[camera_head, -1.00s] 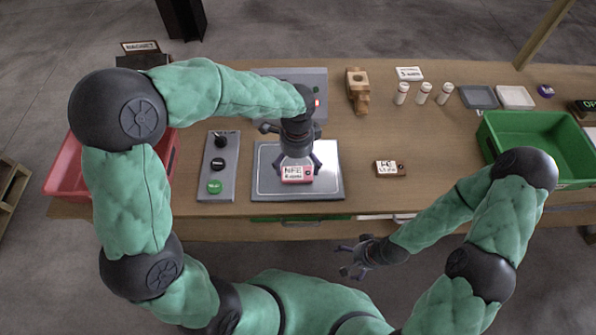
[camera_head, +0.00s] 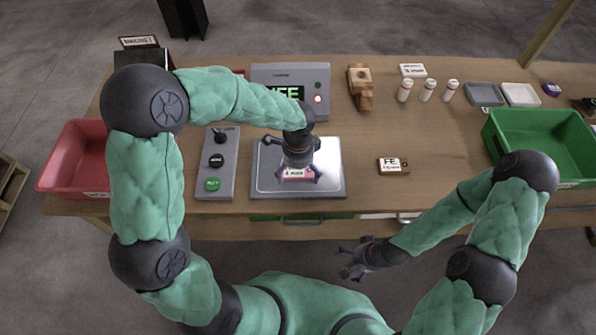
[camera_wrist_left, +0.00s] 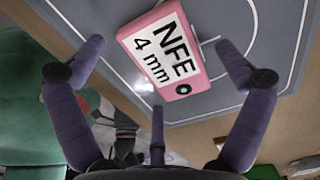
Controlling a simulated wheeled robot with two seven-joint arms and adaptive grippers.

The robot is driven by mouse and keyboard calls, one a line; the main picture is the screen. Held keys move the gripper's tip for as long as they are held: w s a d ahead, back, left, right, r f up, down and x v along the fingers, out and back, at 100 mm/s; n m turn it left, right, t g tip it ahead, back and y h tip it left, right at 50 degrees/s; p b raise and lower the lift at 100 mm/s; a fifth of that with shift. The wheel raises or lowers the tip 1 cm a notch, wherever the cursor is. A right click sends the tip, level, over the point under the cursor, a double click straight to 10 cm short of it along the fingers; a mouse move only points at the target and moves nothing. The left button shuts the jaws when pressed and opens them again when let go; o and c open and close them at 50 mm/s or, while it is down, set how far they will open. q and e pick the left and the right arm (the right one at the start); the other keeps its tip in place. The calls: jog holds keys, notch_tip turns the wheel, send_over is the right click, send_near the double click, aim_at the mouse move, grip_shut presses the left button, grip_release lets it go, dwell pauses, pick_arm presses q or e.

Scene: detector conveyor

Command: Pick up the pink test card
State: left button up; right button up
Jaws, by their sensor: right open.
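The pink test card (camera_head: 298,173), with a white label, lies on the grey metal plate (camera_head: 328,187) near the table's front. In the left wrist view the card (camera_wrist_left: 187,90) reads "NFE 4 mm" and has a dark round spot at one corner. My left gripper (camera_head: 289,176) is over the card and partly hides it in the head view. Its fingers are spread around the card, with visible gaps at the sides. My right gripper (camera_head: 352,261) is open and empty, in front of the table edge, away from the card.
A button panel (camera_head: 207,198) stands left of the plate, and a display unit (camera_head: 322,78) behind it. An "FE" card (camera_head: 393,166) lies to the right. A red bin (camera_head: 70,178) is at left, a green bin (camera_head: 545,164) at right. Several white vials stand at the back.

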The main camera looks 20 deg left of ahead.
pick_arm(q)
jog(key=c, duration=1.1)
jog(key=shift+r, duration=0.1)
